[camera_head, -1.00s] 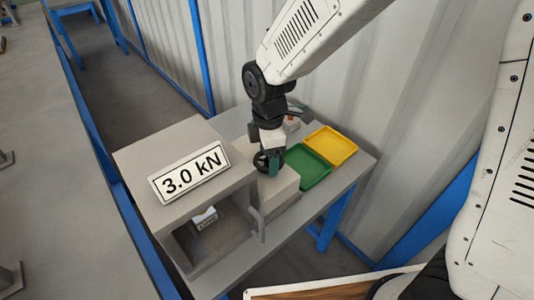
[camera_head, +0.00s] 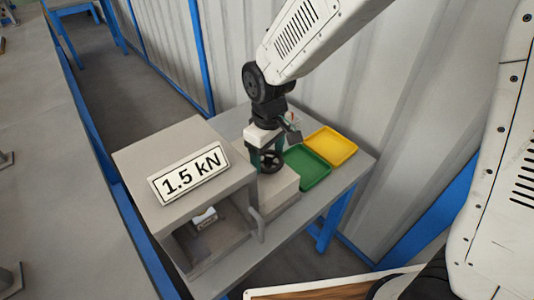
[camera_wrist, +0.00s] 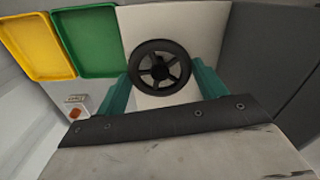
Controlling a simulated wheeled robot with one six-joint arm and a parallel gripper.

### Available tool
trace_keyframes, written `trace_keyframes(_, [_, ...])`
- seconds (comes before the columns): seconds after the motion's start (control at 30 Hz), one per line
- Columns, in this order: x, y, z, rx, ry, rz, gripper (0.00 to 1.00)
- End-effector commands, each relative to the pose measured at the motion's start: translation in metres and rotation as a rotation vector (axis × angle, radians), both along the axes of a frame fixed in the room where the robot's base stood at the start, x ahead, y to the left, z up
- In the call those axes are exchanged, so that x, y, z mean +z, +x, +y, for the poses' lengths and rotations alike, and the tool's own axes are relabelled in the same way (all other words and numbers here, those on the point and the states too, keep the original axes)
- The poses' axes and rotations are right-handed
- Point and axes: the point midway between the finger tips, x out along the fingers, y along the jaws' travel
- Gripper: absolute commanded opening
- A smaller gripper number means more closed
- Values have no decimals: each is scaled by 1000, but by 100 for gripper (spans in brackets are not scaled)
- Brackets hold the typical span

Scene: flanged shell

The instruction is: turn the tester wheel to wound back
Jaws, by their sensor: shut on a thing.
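The tester wheel (camera_head: 270,163) is a black spoked handwheel on the light block beside the grey tester housing (camera_head: 180,150). In the wrist view the wheel (camera_wrist: 160,67) lies between the two green fingers of my gripper (camera_wrist: 160,85). The gripper is shut on its rim, and in the head view my gripper (camera_head: 266,155) stands over it from above. The display plate (camera_head: 190,174) on the housing reads 1.5 kN. A small pale piece (camera_head: 204,218) sits inside the housing's opening.
A green tray (camera_head: 308,167) and a yellow tray (camera_head: 331,145) lie right of the wheel block. A lever (camera_head: 256,222) stands at the housing's front. The corrugated wall is close behind.

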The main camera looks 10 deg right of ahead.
Motion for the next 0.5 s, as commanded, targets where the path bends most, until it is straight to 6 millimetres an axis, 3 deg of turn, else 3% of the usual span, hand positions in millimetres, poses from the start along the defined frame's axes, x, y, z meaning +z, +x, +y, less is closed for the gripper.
trace_keyframes(0.5, [-2, -4, -1, -488, -6, 9, 47])
